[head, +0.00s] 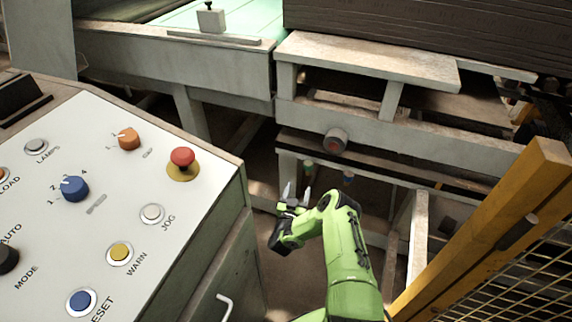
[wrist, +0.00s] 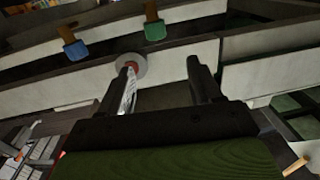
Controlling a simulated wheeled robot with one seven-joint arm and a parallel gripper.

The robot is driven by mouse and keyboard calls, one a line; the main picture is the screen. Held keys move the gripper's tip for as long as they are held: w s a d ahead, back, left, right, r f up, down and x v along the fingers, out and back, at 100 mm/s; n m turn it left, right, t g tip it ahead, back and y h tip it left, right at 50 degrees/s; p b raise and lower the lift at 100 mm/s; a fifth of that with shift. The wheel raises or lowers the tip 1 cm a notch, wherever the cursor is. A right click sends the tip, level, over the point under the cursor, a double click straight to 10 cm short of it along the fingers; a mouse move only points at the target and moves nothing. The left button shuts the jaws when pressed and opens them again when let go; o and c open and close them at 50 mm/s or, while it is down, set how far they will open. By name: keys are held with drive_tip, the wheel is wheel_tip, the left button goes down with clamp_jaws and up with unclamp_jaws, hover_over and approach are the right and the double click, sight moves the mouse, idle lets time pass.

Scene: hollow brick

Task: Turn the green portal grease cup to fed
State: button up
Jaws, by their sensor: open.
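The green grease cup (head: 308,167) hangs small under the machine's lower rail, left of a blue cup (head: 348,177), in the head view. In the wrist view the green cup (wrist: 154,28) is at the top centre, with the blue cup (wrist: 72,45) to its left. My gripper (head: 294,191) is open just below the green cup in the head view, fingers pointing up. In the wrist view my gripper (wrist: 161,66) shows nothing between its fingers, and the green cup lies beyond the fingertips, apart from them. Its setting is too small to read.
A control console (head: 120,190) stands on the left. A yellow guard post (head: 490,230) with mesh is on the right. My arm stands in the gap between.

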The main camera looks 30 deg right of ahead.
sight(307, 167)
drive_tip(key=b+x, duration=0.2)
drive_tip(key=x, duration=0.2)
drive_tip(key=b+x, duration=0.2)
drive_tip(key=x, duration=0.3)
drive_tip(key=b+x, duration=0.3)
drive_tip(key=x, duration=0.2)
drive_tip(key=shift+d+f, duration=0.35)
drive_tip(key=shift+d, duration=0.1)
drive_tip(key=shift+w+d+r, duration=0.2)
drive_tip(key=shift+d, duration=0.05)
drive_tip(key=c, duration=0.9)
drive_tip(key=shift+a+m+g, duration=0.1)
drive_tip(key=shift+m+g, duration=0.2)
drive_tip(key=shift+c, duration=0.2)
